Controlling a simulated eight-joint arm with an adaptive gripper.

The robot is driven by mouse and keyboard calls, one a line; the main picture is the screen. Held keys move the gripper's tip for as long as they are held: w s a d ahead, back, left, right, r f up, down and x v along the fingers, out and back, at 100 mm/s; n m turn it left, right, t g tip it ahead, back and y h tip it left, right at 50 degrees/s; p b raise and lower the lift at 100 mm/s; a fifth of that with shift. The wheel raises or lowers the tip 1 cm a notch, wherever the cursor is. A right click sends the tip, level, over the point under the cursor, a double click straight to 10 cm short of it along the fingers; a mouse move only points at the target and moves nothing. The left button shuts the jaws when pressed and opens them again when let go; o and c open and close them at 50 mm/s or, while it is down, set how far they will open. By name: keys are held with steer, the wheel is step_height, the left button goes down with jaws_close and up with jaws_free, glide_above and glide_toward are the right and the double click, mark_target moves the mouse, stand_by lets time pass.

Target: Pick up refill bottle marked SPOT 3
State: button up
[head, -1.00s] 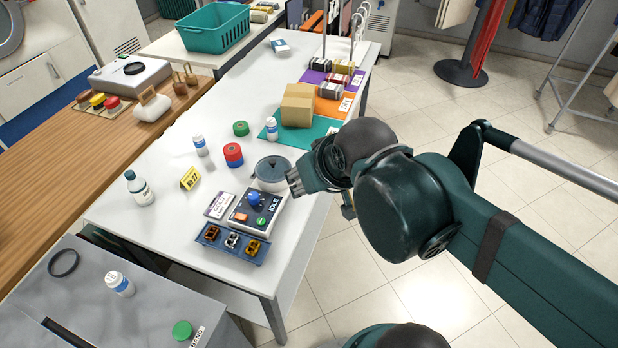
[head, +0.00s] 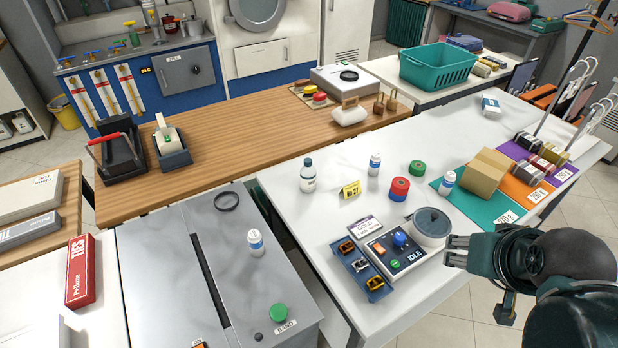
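Several small white bottles with blue markings are in the head view; their print is too small to read, so I cannot tell which is SPOT 3. One bottle (head: 375,165) stands on the white table behind the red and green rolls. Another bottle (head: 447,183) stands on the teal mat beside a cardboard box. A third bottle (head: 256,243) stands on the grey machine top at the left. My gripper (head: 453,252) hangs at the right, near the table's edge and the grey round pot, apart from all bottles. It holds nothing visible; its finger gap is unclear.
The cardboard box (head: 487,173) flanks the mat bottle. A green button (head: 279,312) tops the machine.

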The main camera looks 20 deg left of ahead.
steer(key=shift+o, duration=0.5)
steer(key=o, duration=0.3)
steer(key=shift+r, duration=0.1)
